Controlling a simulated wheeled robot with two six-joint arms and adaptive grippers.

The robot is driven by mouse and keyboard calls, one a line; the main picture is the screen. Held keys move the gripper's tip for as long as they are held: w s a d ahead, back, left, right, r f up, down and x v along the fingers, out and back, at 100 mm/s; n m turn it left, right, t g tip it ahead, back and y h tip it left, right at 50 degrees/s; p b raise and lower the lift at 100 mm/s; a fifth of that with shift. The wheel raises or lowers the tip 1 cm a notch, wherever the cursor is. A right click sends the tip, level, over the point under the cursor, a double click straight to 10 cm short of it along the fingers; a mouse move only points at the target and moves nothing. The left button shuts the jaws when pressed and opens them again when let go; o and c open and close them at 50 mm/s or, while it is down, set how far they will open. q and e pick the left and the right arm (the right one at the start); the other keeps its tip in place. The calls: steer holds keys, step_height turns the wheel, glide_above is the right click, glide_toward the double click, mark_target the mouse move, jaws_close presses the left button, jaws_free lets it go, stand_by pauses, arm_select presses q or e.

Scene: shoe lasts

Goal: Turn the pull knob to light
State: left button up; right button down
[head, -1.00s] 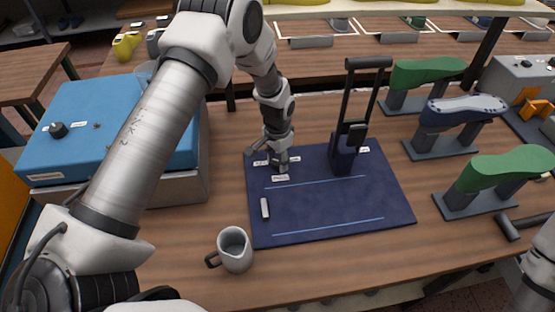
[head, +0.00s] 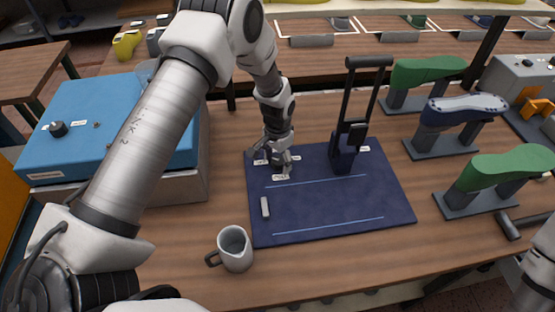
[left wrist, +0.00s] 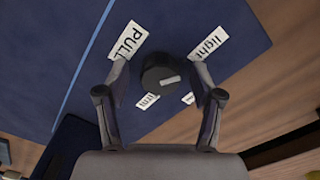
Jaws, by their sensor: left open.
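The pull knob (left wrist: 157,78) is a dark round knob with a pale pointer mark, seen in the left wrist view on the navy mat (head: 330,205). The mark lies on the knob's right side. Around the knob are white labels: "PULL" (left wrist: 128,40), "light" (left wrist: 208,44), and two more, partly hidden and unreadable. My left gripper (head: 281,168) points down over the mat's back left. It is open, with one finger on each side of the knob; I cannot tell whether they touch it.
A black lever press (head: 343,150) stands right of my left gripper. A small grey piece (head: 265,207) lies on the mat. A grey jug (head: 235,250) stands in front. Shoe lasts on stands (head: 480,200) are at the right, a blue box (head: 70,125) at the left.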

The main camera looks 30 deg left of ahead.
mark_target(278, 161)
arm_select(q)
step_height(278, 161, up, 12)
stand_by(0.3)
stand_by(0.3)
